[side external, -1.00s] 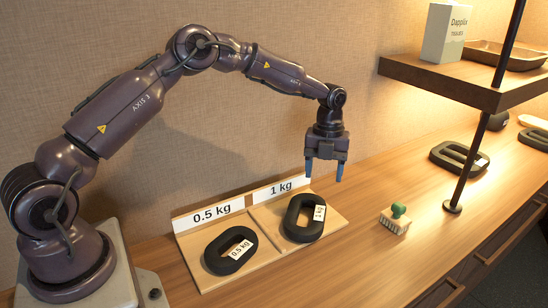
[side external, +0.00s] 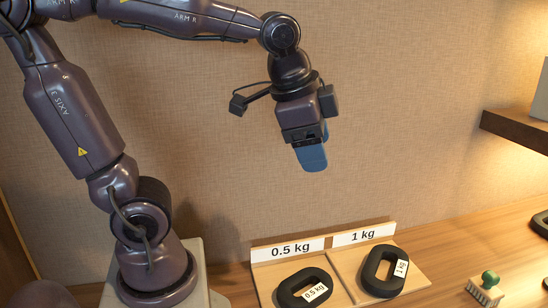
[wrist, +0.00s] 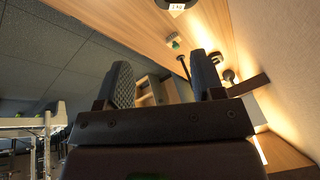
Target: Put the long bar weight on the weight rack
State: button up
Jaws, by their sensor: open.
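The weight rack (side external: 340,278) is a light wooden tray with two bays, signed 0.5 kg and 1 kg. A dark oval ring weight tagged 0.5 kg (side external: 304,289) lies in the left bay and one tagged 1 kg (side external: 383,271) in the right bay. Another dark weight (side external: 541,223) is cut off at the right edge; I cannot tell whether it is the long bar weight. My gripper (side external: 311,157) is high above the rack, tilted, open and empty. In the wrist view its two fingers stand apart (wrist: 164,80).
A green-handled brush (side external: 488,289) stands right of the rack; it also shows in the wrist view (wrist: 173,42). A dark wall shelf (side external: 520,128) carrying a pale box (side external: 541,92) juts in at right. The space around my gripper is clear.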

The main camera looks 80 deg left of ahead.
jog(key=s+f+n+t, duration=0.1)
jog(key=s+n, duration=0.4)
jog(key=s, duration=0.1)
jog(key=shift+s+f+h, duration=0.2)
jog(key=shift+f+h, duration=0.15)
jog(key=shift+h, duration=0.05)
jog(key=shift+d, duration=0.1)
dwell(0.6)
